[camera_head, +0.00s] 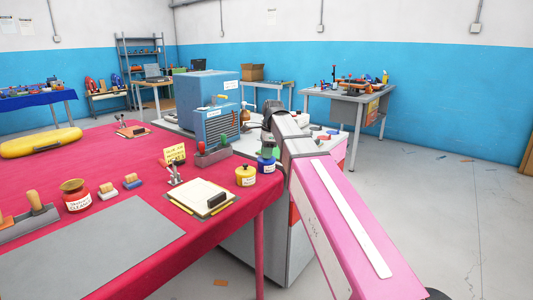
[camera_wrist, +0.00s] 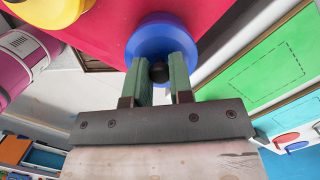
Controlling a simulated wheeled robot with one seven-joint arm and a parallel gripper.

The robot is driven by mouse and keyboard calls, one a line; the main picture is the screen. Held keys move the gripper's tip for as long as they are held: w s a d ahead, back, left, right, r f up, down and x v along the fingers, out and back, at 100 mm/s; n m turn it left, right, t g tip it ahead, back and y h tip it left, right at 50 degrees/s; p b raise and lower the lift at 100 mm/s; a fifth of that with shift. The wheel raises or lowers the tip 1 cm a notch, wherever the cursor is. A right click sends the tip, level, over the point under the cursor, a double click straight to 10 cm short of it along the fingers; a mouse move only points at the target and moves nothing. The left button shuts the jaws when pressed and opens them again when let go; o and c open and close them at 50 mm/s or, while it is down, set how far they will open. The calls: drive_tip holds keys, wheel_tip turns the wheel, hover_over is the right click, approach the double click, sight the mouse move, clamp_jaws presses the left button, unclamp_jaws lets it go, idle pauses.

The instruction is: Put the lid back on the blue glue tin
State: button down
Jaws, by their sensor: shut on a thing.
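The blue glue tin (camera_head: 266,165) stands near the far right corner of the red-covered table, with a white label on its front. My gripper (camera_head: 268,153) is right above it, its green fingers pointing down at the tin's top. In the wrist view the fingers (camera_wrist: 161,74) are shut on the small black knob (camera_wrist: 158,72) of the round blue lid (camera_wrist: 160,35). The lid is over the tin or on it; I cannot tell whether it is fully seated, because the fingers and the lid hide the rim.
A yellow tin (camera_head: 246,176) stands just left of the blue one, also in the wrist view (camera_wrist: 48,8). A grey mat (camera_head: 110,245) covers the table's front. A grey bench (camera_head: 225,232) adjoins behind.

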idle(0.3)
drive_tip(key=shift+c, duration=2.3)
unclamp_jaws()
drive_tip(key=shift+r, duration=0.15)
drive_tip(key=shift+r, duration=3.35)
clamp_jaws()
